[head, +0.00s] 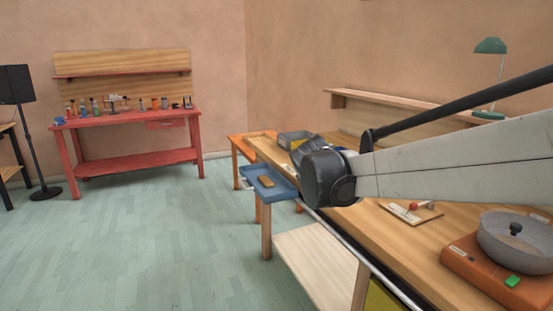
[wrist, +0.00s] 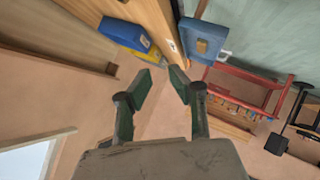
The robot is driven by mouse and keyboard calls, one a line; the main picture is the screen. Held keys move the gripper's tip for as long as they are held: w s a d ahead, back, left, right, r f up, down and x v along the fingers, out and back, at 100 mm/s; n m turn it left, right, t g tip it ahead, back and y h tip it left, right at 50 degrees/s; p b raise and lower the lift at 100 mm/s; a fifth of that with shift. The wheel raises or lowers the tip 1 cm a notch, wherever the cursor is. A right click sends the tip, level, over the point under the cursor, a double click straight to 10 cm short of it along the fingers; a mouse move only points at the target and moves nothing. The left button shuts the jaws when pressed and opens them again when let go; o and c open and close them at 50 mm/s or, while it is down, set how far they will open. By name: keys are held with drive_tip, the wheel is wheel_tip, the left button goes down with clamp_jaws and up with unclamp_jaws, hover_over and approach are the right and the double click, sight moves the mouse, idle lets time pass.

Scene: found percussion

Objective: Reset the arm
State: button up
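My arm crosses the head view from the right edge to a dark joint above the workbench (head: 400,240). My gripper is not clearly visible in the head view. In the wrist view my gripper (wrist: 168,72) shows two green fingers with a gap between their tips. Nothing is held between them. The wrist picture is tilted, with the bench edge and the floor in its upper part.
An orange device with a grey pan (head: 515,238) stands at right. A red table (head: 130,120) with bottles is at the far wall.

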drive_tip(key=s+d+m+g+p, duration=0.15)
drive_tip(key=s+d, duration=0.25)
drive_tip(key=s, duration=0.7)
drive_tip(key=s+d+m+g+p, duration=0.15)
drive_tip(key=s+d, duration=0.35)
drive_tip(key=s, duration=0.5)
drive_tip(key=s+f+m+g, duration=0.1)
drive_tip(key=s+f, duration=0.2)
drive_tip(key=s, duration=0.6)
drive_tip(key=s+d+f+m+y+p, duration=0.1)
drive_tip(key=s+f, duration=0.2)
drive_tip(key=s, duration=0.7)
drive_tip(key=shift+m+g+y, duration=0.3)
drive_tip(key=shift+m+g, duration=0.1)
drive_tip(key=shift+s, duration=0.1)
